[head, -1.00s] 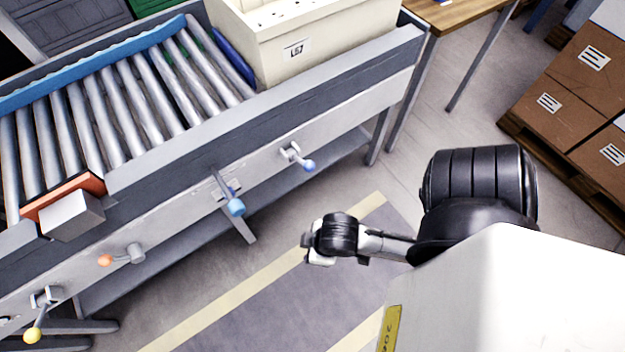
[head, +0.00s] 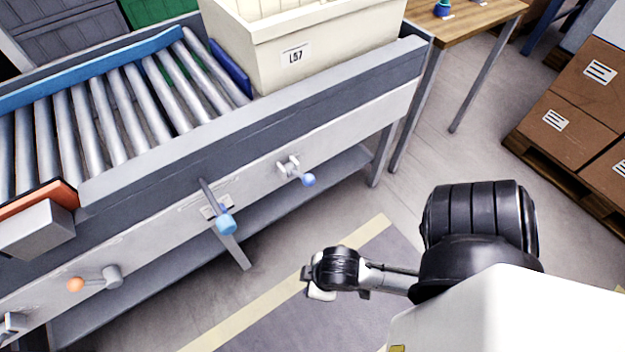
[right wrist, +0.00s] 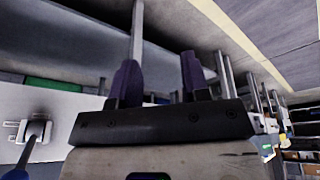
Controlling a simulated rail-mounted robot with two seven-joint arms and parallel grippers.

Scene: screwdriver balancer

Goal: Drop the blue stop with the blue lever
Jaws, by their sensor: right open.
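The blue stop (head: 231,69) is a dark blue plate standing raised across the end of the rollers, beside a cream tote. A lever with a blue ball knob (head: 308,180) sticks out of the conveyor's front rail, below the tote. A second lever, with a lighter blue knob (head: 226,224), hangs further left. My right gripper (head: 316,288) is over the floor, apart from both levers; its fingers are hard to make out there. In the right wrist view my right gripper (right wrist: 157,80) is open and empty. A blue-handled lever (right wrist: 38,135) shows at its left. My left gripper is out of view.
The cream tote (head: 330,45) stands on the conveyor. An orange stop (head: 40,198) and orange-knobbed lever (head: 76,284) are at left. A wooden table (head: 465,18) and cartons on a pallet (head: 565,125) are at right. Floor between conveyor and my arm is clear.

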